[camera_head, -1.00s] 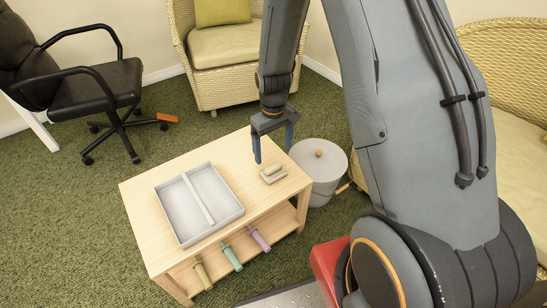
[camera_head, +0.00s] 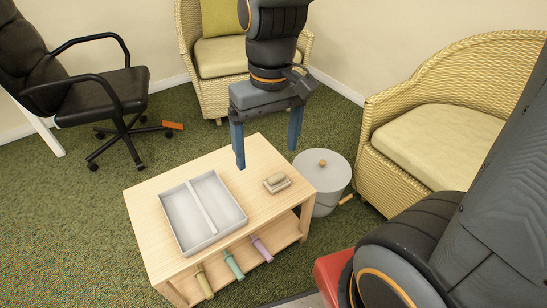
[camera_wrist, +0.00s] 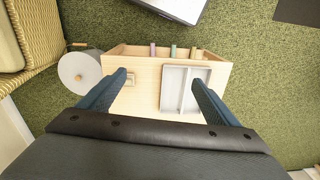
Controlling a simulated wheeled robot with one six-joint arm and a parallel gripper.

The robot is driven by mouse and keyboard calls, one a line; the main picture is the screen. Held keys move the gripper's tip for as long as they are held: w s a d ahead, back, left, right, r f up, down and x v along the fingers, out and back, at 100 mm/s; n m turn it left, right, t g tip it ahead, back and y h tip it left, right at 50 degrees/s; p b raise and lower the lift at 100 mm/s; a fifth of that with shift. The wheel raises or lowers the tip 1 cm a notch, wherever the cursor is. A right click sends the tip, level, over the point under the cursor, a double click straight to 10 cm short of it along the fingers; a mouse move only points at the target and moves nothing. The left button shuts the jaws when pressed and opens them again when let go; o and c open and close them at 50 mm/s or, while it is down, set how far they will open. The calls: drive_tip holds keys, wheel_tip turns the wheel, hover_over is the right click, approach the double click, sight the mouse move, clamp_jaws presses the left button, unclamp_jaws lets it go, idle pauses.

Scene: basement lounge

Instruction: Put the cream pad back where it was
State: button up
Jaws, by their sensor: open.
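A small cream pad (camera_head: 276,179) lies on a small pale holder or block (camera_head: 278,186) at the right end of the wooden table (camera_head: 258,155). The two are hard to tell apart at this size. They also show small in the wrist view, beside the left fingertip (camera_wrist: 130,79). My gripper (camera_head: 268,157) is open and empty, raised above the far side of the table. Its blue fingers point down, apart from the pad. In the wrist view, my gripper (camera_wrist: 160,78) spans the tabletop between pad and tray.
A grey two-compartment tray (camera_head: 222,222) sits on the table's left half. Several coloured rolls stick out of the shelf below.

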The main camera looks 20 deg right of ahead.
drive_tip(key=s+r, duration=0.2)
drive_tip(key=s, duration=0.4)
drive_tip(key=shift+a, duration=0.3)
drive_tip(key=shift+r, duration=0.1)
drive_tip(key=d+r+m+p, duration=0.2)
drive_tip(key=d+r+p, duration=0.6)
drive_tip(key=p, duration=0.7)
drive_tip(key=shift+d+m, duration=0.2)
drive_tip(key=shift+m, duration=0.1)
